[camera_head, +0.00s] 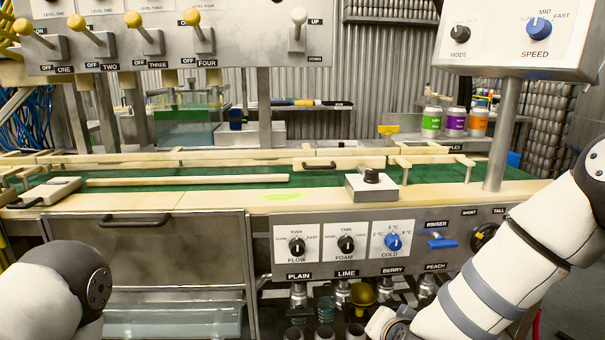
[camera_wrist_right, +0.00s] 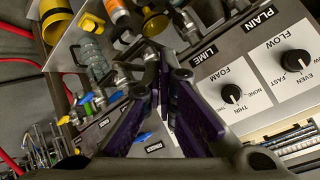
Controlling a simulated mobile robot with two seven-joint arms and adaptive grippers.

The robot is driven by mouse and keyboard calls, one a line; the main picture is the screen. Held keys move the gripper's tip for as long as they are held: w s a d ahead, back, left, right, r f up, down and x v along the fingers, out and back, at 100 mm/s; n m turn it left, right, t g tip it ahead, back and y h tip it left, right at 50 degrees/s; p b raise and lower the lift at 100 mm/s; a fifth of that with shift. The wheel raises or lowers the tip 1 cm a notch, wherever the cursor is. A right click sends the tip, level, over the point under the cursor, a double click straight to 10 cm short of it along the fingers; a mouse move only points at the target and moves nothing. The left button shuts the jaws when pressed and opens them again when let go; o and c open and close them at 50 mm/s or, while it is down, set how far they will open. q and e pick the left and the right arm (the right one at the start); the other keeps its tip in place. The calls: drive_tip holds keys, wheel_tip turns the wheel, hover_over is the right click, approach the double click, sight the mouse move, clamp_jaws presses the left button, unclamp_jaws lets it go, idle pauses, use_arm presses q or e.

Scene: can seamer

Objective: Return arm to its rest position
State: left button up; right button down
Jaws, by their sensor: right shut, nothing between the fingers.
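My right arm (camera_head: 500,278) comes in from the right edge and slants down to the bottom edge, in front of the right end of the control panel. Its gripper is below the head view. In the right wrist view my right gripper (camera_wrist_right: 166,66) shows with two dark fingers with purple pads, shut and empty. Its fingers lie in front of the panel and nozzle area, near the LIME label (camera_wrist_right: 202,54); I cannot tell whether they touch anything. A rounded part of my left arm (camera_head: 62,290) shows at the lower left; my left gripper is out of view.
The panel has a FLOW knob (camera_head: 296,246), a FOAM knob (camera_head: 346,244) and a blue COLD knob (camera_head: 393,242), with nozzles below. The green conveyor (camera_head: 230,178) runs behind. A SPEED box (camera_head: 520,38) overhangs on a post at upper right. Three cans (camera_head: 454,122) stand behind.

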drive_tip(key=s+d+f+n+g, duration=0.2)
drive_tip(key=s+f+n+g, duration=0.2)
drive_tip(key=s+f, duration=0.85)
drive_tip(key=s+d+f+n+g, duration=0.1)
drive_tip(key=s+d+f+g, duration=0.1)
drive_tip(key=s, duration=1.2)
drive_tip(key=s+d+f+n+g, duration=0.1)
drive_tip(key=s+g, duration=0.4)
drive_tip(key=s, duration=0.8)
drive_tip(key=shift+s+d+f+n+y, duration=0.35)
drive_tip(key=shift+d+n, duration=0.45)
drive_tip(key=shift+d, duration=0.4)
